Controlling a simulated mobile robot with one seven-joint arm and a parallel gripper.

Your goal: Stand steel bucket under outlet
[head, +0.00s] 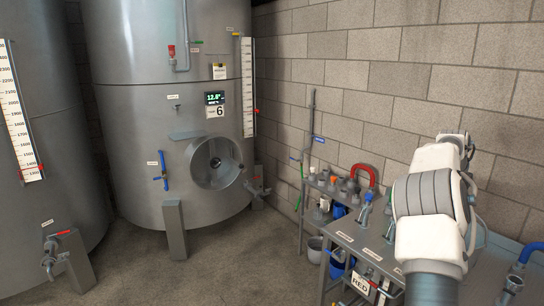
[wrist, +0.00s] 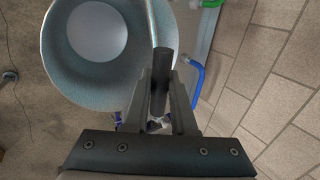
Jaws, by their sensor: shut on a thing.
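In the wrist view my gripper (wrist: 162,78) is shut on the dark grip of a bail handle. The handle's thin rod runs up over the steel bucket (wrist: 62,60), a round grey vessel seen from above, with a pale bottom and apparently empty. In the head view my arm covers the gripper, and I cannot make out the held bucket there. An outlet valve (head: 256,186) sits low on the right of the middle tank (head: 125,120). Another outlet valve (head: 50,260) is low on the left tank (head: 40,130). The frames do not show which outlet is meant.
A stepped shelf (head: 345,232) with bottles, fittings and a red horseshoe-shaped thing (head: 364,178) stands along the block wall. A pale bucket (head: 315,249) and a blue container (head: 337,264) are low beside it. A blue hose (wrist: 196,76) is near the held bucket. The floor (head: 200,265) before the tanks is clear.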

